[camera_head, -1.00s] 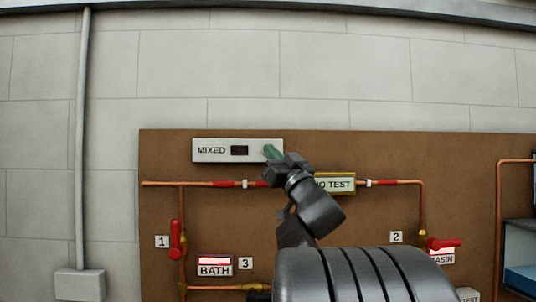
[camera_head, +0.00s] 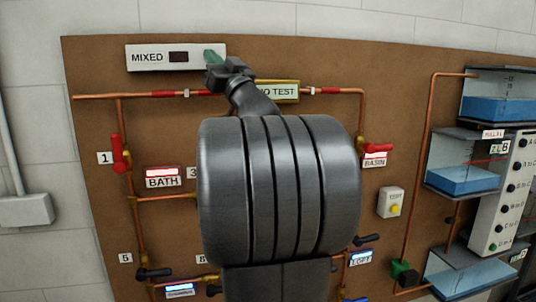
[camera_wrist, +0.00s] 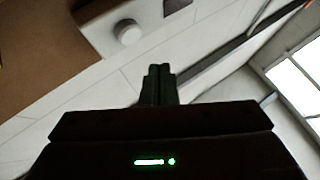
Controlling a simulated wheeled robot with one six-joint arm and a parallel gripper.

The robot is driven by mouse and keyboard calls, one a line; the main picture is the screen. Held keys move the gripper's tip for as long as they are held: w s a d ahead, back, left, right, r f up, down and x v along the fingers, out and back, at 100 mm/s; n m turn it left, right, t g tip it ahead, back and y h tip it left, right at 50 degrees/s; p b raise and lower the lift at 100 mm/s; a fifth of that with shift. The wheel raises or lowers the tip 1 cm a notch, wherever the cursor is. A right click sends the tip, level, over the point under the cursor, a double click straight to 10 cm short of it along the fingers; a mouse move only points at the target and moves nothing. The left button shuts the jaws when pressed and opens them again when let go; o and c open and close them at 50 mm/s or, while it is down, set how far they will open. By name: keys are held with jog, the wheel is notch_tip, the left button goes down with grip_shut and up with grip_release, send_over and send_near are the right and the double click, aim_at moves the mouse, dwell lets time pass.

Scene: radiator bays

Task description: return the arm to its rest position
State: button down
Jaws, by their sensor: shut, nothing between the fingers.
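My gripper (camera_head: 214,55) shows in the head view at the right end of the white MIXED panel (camera_head: 140,57). Its small greenish fingers overlap the panel there; I cannot tell how far in front of it they are. In the wrist view my gripper (camera_wrist: 159,75) has its two dark fingers together, with nothing between them. My dark ribbed arm link fills the middle of the head view and hides part of the brown board (camera_head: 90,130).
Copper pipes cross the board, with a red-handled valve (camera_head: 120,155) at left and another (camera_head: 377,148) by the BASIN label. Water tanks (camera_head: 460,178) and a white button panel (camera_head: 503,195) stand at right. The wrist view shows a white box with a round knob (camera_wrist: 127,32).

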jog(key=s, duration=0.2)
jog(key=s+d+b, duration=0.1)
jog(key=s, duration=0.2)
jog(key=shift+s+d+b, duration=0.3)
